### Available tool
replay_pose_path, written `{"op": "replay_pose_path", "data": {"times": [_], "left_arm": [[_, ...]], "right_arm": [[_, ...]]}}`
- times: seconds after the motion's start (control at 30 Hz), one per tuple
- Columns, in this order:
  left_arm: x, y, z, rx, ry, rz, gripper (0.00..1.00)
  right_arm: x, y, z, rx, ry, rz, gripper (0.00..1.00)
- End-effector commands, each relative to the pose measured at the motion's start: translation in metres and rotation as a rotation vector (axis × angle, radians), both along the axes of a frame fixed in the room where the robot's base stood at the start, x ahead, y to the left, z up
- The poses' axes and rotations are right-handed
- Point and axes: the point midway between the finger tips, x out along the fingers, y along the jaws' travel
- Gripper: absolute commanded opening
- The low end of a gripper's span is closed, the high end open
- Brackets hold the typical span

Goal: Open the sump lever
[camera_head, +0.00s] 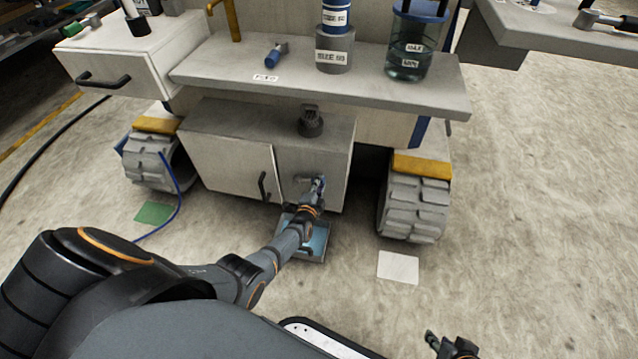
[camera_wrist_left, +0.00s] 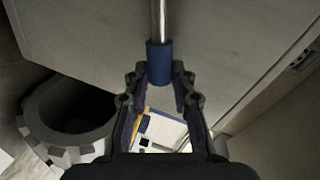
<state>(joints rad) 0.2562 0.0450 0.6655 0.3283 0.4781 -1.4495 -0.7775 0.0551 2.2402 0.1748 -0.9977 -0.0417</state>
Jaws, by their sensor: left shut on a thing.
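The sump lever shows in the left wrist view as a metal rod with a blue grip (camera_wrist_left: 159,62), in front of the grey cabinet face. My left gripper (camera_head: 319,184) is low at the front of the cabinet, right of its door, and it hides most of the lever in the head view. In the left wrist view my left gripper (camera_wrist_left: 158,78) has its fingertips on both sides of the blue grip's end and is shut on it. My right gripper (camera_head: 450,346) is at the bottom edge of the head view, cut off; its finger state is unclear.
A blue tray (camera_head: 318,240) lies on the floor below the left gripper. The cabinet door (camera_head: 232,168) with a black handle is to the left. Treaded wheels (camera_head: 412,208) stand on both sides. A shelf (camera_head: 440,88) with cylinders and a beaker overhangs above.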

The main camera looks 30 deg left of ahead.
Motion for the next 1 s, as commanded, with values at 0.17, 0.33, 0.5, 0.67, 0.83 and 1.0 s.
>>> {"op": "replay_pose_path", "data": {"times": [0.17,0.33,0.5,0.67,0.83,1.0], "left_arm": [[-0.001,-0.001,-0.002,0.004,0.006,-0.002,0.00],[-0.001,-0.001,-0.002,0.003,0.006,-0.003,0.00],[-0.001,-0.001,-0.002,0.003,0.005,-0.002,0.47],[-0.001,-0.001,-0.001,0.002,0.003,-0.002,0.48],[-0.002,-0.001,-0.001,0.002,0.003,-0.002,0.48],[-0.017,-0.003,0.000,0.001,0.003,0.000,0.48]], "right_arm": [[0.000,0.000,0.000,0.000,-0.001,0.000,0.28],[0.000,0.000,0.000,0.000,-0.001,0.000,0.28],[0.000,0.000,0.000,0.000,-0.001,0.000,0.28],[0.000,0.000,0.000,0.000,-0.001,0.000,0.28],[-0.001,0.000,0.000,-0.001,0.002,0.000,0.28],[0.000,0.000,0.000,-0.001,0.001,0.000,0.28]]}}
